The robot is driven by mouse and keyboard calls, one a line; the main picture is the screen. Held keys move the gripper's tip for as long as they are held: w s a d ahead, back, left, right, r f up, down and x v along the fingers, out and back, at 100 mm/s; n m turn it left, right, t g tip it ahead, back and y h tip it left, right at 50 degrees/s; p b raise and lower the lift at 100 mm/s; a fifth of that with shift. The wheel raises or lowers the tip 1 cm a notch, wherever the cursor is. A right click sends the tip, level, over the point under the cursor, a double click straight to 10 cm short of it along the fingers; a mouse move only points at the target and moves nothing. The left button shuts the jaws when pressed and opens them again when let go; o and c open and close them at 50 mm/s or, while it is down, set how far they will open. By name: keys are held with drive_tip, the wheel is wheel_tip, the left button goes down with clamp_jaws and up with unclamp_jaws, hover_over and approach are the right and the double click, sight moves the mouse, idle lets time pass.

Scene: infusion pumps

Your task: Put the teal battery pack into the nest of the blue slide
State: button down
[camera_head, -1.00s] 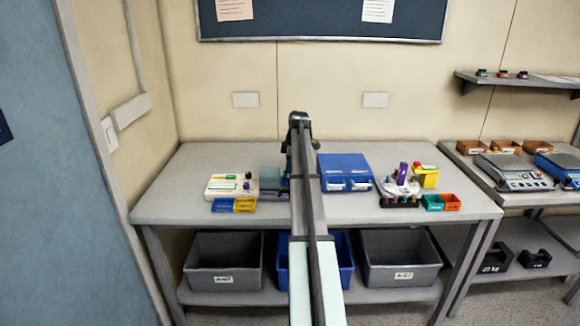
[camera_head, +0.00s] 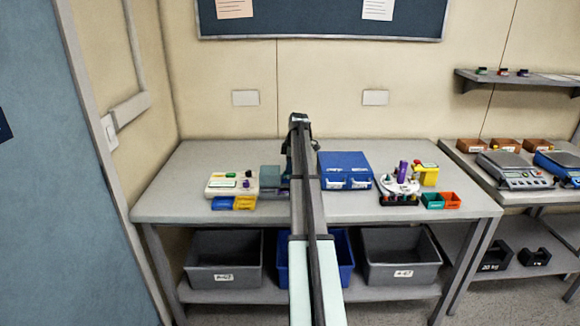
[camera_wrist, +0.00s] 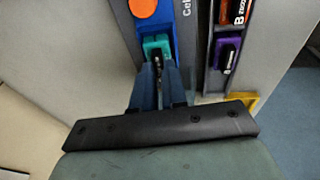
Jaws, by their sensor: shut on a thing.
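In the wrist view, the teal battery pack (camera_wrist: 156,46) is between the tips of my gripper (camera_wrist: 157,66), which is shut on it. The pack lies over the lower end of the blue slide (camera_wrist: 161,14), with blue showing on both sides of it. I cannot tell whether it is resting on the nest floor or still just above it. An orange round mark (camera_wrist: 143,7) is on the slide's panel beside it. In the head view my own arm hides the pack and most of the slide.
In the wrist view, a purple pack (camera_wrist: 226,54) sits in a dark channel to the right, with a yellow edge (camera_wrist: 243,99) below it. In the head view, a white device (camera_head: 232,185), a blue case (camera_head: 345,166) and small bins (camera_head: 433,201) stand on the grey bench (camera_head: 180,208).

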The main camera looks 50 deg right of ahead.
drive_tip(key=shift+f, duration=0.35)
drive_tip(key=c, duration=1.5)
unclamp_jaws()
drive_tip(key=shift+r, duration=0.2)
drive_tip(key=shift+v, duration=0.9)
drive_tip(key=shift+o, duration=0.4)
drive_tip(key=shift+w, duration=0.2)
drive_tip(key=o, duration=0.5)
drive_tip(key=shift+r, duration=0.15)
drive_tip(key=shift+w+v, duration=0.2)
drive_tip(key=shift+v, duration=0.85)
